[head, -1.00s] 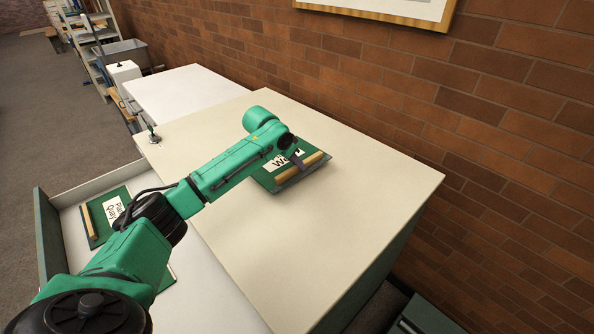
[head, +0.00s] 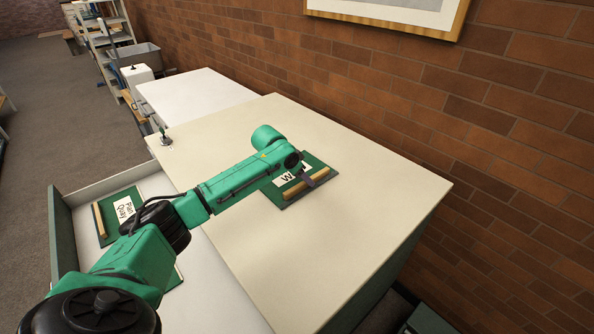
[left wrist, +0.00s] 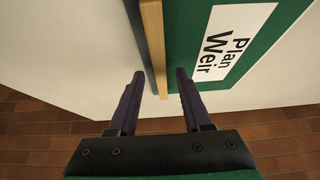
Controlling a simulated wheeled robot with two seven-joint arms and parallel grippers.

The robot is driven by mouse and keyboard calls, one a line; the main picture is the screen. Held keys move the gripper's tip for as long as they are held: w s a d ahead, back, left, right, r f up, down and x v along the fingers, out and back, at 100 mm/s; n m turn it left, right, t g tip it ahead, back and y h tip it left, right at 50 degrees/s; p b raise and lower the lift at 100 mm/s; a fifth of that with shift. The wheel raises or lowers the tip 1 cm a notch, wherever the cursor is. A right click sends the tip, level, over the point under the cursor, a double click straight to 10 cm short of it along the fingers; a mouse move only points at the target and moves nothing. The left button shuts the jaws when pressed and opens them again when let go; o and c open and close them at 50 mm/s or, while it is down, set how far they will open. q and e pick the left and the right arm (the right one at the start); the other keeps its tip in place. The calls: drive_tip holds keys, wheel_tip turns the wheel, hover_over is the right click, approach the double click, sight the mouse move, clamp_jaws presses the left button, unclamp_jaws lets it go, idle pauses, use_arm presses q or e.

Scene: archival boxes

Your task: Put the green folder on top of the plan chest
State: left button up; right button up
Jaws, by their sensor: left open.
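A green folder (head: 283,185) with a white label and a wooden bar along one edge lies flat on the pale top of the plan chest (head: 360,220). In the left wrist view the folder (left wrist: 250,25) has a label reading "Plan Weir". My left gripper (head: 313,180) is at the bar edge. In the left wrist view my left gripper (left wrist: 160,72) is open, with one finger on each side of the wooden bar (left wrist: 152,35) and gaps between. A second green folder (head: 107,218), labelled "Plan Quay", lies in the chest's open drawer (head: 62,240), partly hidden by my arm. My right gripper is not in view.
A brick wall (head: 500,150) with a framed picture runs behind the chest. A lower white surface (head: 195,92) adjoins its far end. A small metal object (head: 164,138) stands at the chest's far left corner. The chest top around the folder is clear.

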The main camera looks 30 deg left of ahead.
use_arm(q)
drive_tip(key=b+v, duration=0.1)
drive_tip(key=v, duration=0.9)
drive_tip(key=shift+r, duration=0.3)
drive_tip(key=shift+s, duration=0.2)
